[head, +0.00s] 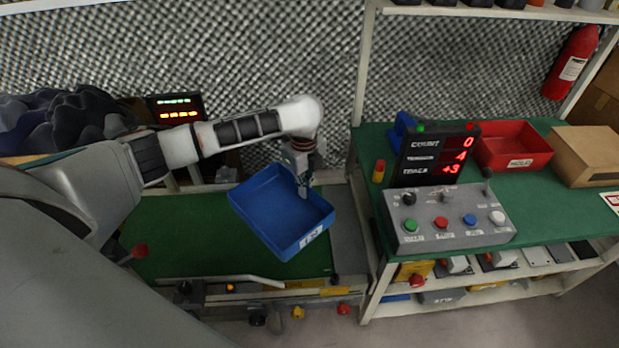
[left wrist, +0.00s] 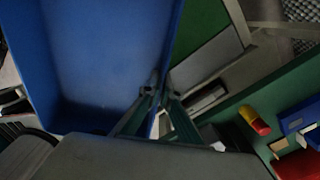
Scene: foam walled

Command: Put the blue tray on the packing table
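The blue tray (head: 283,215) is empty, with a white label on its front wall. It appears held above the green belt at centre left, turned at an angle. My left gripper (head: 303,186) reaches in from the left and is shut on the tray's right wall. The left wrist view shows the fingers (left wrist: 160,98) on either side of the wall of the blue tray (left wrist: 105,55). A green-topped table (head: 545,215), which looks like the packing table, stands to the right of the tray. My right gripper is not in view.
The table carries a count display (head: 437,155), a button box (head: 450,218), a red bin (head: 512,146), a cardboard box (head: 588,155) and a small red-yellow object (head: 379,171). The green belt (head: 190,245) lies left, with a gap before the table.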

